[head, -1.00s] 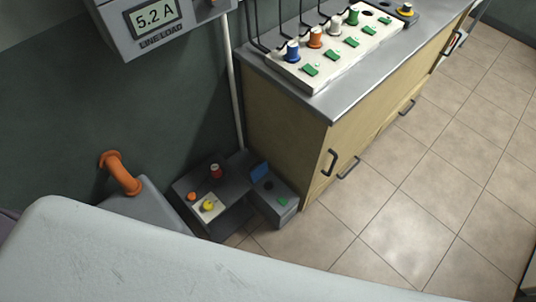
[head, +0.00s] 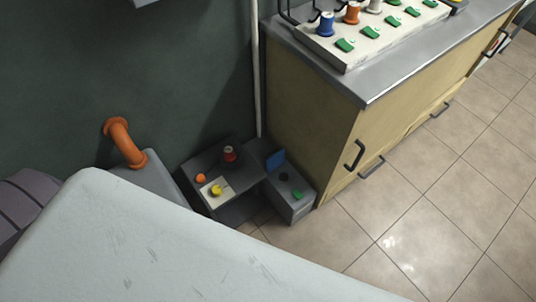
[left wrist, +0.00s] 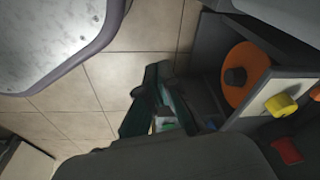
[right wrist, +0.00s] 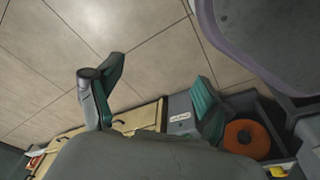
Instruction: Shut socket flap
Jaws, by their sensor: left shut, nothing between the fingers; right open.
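The grey socket box (head: 300,208) stands low on the floor beside the cabinet. Its blue flap (head: 277,159) stands raised at the back of the box top, behind a dark round socket (head: 284,176) and a green switch (head: 298,195). Neither gripper shows in the head view. In the left wrist view, my left gripper (left wrist: 150,82) is shut and empty, with a partly hidden white and green patch behind its fingers. In the right wrist view, my right gripper (right wrist: 160,75) is open and empty; the grey box (right wrist: 180,108) with a pale label shows beyond its fingers.
A dark unit with a yellow knob (head: 216,190) and red knob (head: 230,154) adjoins the box on the left. The wooden cabinet (head: 312,110) stands close on the right. A large pale machine cover (head: 150,245) fills the foreground. Tiled floor (head: 420,230) is open at right.

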